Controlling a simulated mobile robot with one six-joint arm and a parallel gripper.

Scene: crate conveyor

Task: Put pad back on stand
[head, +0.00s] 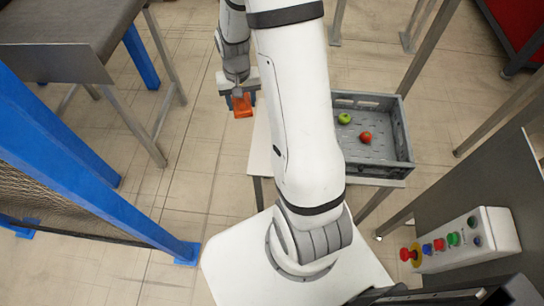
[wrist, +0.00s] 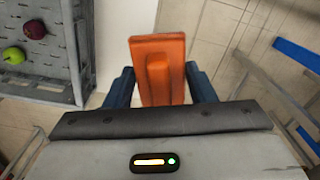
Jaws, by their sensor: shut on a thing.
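An orange block-like piece with a raised middle ridge, which looks like the pad (wrist: 160,50), is between the blue fingers of my gripper (wrist: 161,88) in the wrist view. My gripper is shut on it. In the head view the orange pad (head: 242,105) hangs below my gripper (head: 240,93), over the floor just left of the small table. It looks clear of any surface. I cannot make out a stand in either view.
A grey crate (head: 405,135) with a green and a red apple stands on a pale table (head: 260,160) behind my arm. A conveyor end (head: 60,40) is at upper left, a blue mesh fence (head: 60,150) at left. A button box (head: 465,240) is at lower right.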

